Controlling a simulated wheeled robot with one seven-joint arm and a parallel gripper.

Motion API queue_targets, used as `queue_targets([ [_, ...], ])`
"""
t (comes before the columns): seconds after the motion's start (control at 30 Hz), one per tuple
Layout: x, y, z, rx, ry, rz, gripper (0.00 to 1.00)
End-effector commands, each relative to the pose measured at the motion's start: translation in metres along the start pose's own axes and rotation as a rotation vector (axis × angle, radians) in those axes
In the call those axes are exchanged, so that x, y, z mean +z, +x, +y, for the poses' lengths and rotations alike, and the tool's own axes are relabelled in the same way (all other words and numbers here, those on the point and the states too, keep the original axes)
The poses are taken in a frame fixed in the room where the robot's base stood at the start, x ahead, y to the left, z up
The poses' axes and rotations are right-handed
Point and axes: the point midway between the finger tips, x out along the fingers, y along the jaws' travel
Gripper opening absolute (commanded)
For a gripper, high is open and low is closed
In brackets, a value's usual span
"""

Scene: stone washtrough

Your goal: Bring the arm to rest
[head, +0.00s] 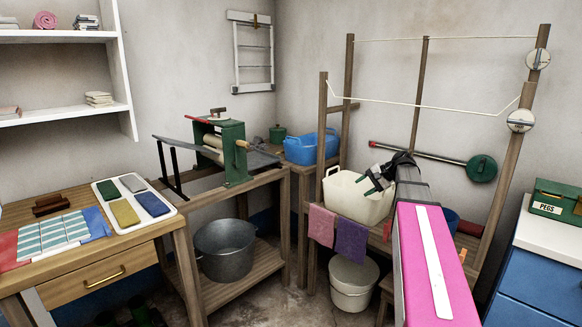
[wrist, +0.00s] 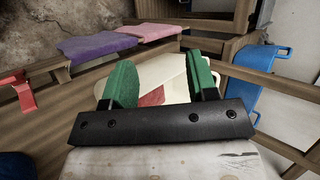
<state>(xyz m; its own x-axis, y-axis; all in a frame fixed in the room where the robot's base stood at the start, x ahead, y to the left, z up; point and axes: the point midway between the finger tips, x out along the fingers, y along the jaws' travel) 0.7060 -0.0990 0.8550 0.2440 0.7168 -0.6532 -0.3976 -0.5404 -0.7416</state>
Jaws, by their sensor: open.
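My gripper (head: 370,181) is at the end of my outstretched arm, over the right part of the cream tub (head: 352,197) in the head view. In the wrist view its two green finger pads (wrist: 161,80) stand apart with nothing held between them. The cream tub (wrist: 160,70) shows behind and between the pads, with a small patch of red by the left pad. My arm hides part of the tub and rack in the head view.
A wooden drying rack (head: 347,90) with cords surrounds my arm. Pink (head: 321,225) and purple (head: 351,240) cloths hang at its front rail. A blue tub (head: 308,148) stands behind left. A mangle (head: 232,150) and a blue cabinet (head: 535,285) flank the area.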

Motion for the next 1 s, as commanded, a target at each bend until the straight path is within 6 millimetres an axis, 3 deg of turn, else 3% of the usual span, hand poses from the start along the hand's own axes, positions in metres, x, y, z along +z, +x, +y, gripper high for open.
queue_targets([
  [0.3,0.077,0.116,0.102,0.327,-0.109,0.01,0.53],
  [0.5,0.134,0.166,0.17,0.561,-0.246,-0.004,0.53],
  [0.73,0.187,0.193,0.227,0.779,-0.419,-0.034,0.53],
  [1.0,0.203,0.199,0.247,0.867,-0.503,-0.048,0.53],
])
